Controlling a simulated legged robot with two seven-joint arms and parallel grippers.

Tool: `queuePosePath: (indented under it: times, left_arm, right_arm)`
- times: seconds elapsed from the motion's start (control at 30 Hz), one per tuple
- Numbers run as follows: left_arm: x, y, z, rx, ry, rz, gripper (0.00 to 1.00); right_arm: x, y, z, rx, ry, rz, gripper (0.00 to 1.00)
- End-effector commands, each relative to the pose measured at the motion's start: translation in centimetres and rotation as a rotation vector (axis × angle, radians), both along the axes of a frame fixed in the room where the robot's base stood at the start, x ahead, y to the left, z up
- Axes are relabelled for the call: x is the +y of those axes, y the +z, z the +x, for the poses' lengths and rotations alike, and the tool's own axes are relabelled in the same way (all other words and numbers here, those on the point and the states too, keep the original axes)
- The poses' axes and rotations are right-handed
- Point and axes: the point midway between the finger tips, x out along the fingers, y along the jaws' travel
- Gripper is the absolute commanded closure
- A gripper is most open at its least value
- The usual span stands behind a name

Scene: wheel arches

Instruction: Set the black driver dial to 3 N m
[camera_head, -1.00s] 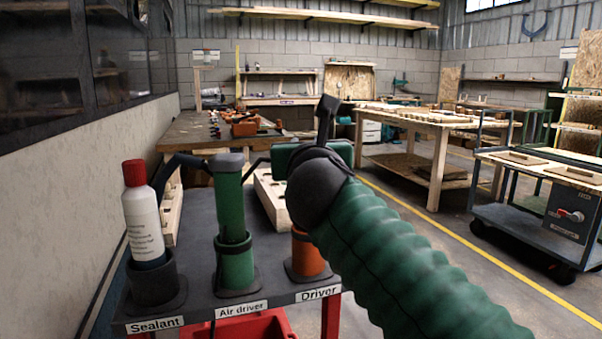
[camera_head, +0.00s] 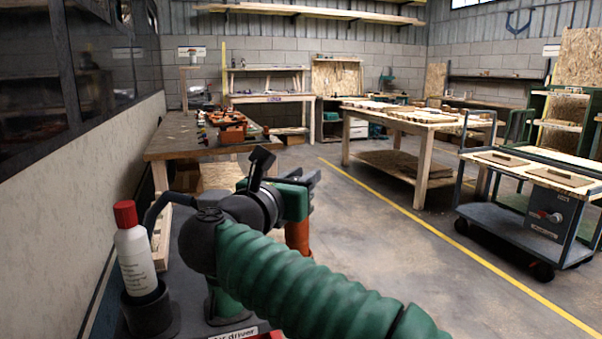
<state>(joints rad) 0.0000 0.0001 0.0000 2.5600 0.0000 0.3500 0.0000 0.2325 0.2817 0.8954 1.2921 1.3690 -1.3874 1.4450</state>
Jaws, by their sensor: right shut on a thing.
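My right arm, in a green ribbed sleeve, comes in from the lower right and ends in the right gripper (camera_head: 300,182), near the picture's middle. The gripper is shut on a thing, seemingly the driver. An orange cylindrical part (camera_head: 298,236) shows just below it, partly hidden by my arm; I cannot tell whether it is the driver or its holder. No dial face or reading is visible. My left gripper is not in view.
A white sealant bottle (camera_head: 137,250) with a red cap stands in a black cup (camera_head: 150,312) at lower left. A green holder (camera_head: 228,304) is partly hidden by my arm. A wooden bench (camera_head: 188,138) stands behind. A trolley (camera_head: 510,222) is at right, with open floor before it.

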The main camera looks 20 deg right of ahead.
Motion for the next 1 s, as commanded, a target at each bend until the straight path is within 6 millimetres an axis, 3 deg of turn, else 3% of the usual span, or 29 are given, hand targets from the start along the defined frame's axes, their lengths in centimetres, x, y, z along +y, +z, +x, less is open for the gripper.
queuePosePath:
  times: [0.33,0.37,0.53,0.83,1.0]
  left_arm:
    - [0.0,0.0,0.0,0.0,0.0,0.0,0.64]
    - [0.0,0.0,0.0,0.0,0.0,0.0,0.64]
    - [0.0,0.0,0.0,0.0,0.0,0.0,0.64]
    - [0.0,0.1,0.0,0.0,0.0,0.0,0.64]
    - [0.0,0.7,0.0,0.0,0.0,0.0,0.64]
  right_arm:
    - [0.0,0.2,-0.1,-0.004,-0.003,-0.002,1.0]
    - [0.0,0.2,-0.1,-0.004,-0.003,-0.002,0.75]
    - [0.0,0.1,0.0,-0.003,-0.002,-0.001,0.54]
    - [0.1,0.1,-0.1,-0.001,-0.001,-0.001,0.54]
    - [2.0,0.4,-1.9,-0.001,0.003,-0.005,0.54]
